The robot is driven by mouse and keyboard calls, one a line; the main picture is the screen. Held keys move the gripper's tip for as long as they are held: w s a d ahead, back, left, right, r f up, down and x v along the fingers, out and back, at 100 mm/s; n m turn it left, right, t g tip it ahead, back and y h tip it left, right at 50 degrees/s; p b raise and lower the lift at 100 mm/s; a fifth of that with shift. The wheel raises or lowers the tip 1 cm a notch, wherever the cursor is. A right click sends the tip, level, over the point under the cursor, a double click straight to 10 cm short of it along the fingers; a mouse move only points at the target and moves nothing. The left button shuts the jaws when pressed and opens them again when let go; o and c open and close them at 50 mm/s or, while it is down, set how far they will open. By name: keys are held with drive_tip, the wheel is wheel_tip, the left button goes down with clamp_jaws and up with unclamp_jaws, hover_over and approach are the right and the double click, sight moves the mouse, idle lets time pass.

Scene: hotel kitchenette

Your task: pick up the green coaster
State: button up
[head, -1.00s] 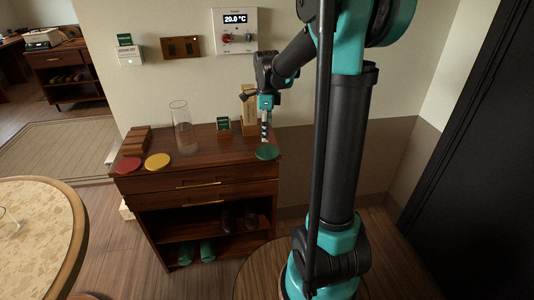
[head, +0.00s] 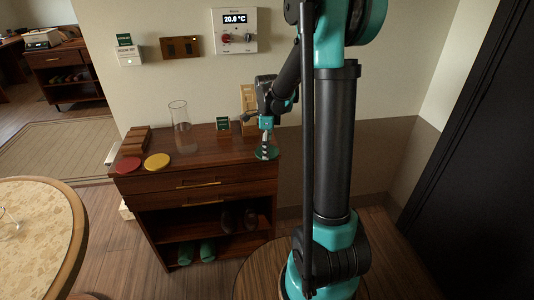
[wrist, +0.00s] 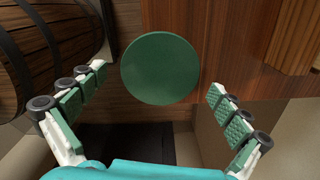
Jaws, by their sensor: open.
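The green coaster (head: 270,154) is a flat round disc at the right end of the dark wooden cabinet top (head: 205,160). In the wrist view the green coaster (wrist: 160,68) shows whole, centred and ahead of the fingertips. My gripper (head: 265,152) points down at the coaster and partly covers it in the head view. The wrist view does not make clear how high the fingers are above the coaster.
A red coaster (head: 127,165) and a yellow coaster (head: 157,161) lie at the left of the cabinet top. A tall clear glass (head: 181,130) stands behind them. A small green sign (head: 223,126) and a wooden object (head: 249,108) stand near my gripper at the back.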

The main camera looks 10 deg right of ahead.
drive_tip(key=shift+f, duration=0.25)
idle(0.3)
drive_tip(key=c, duration=1.1)
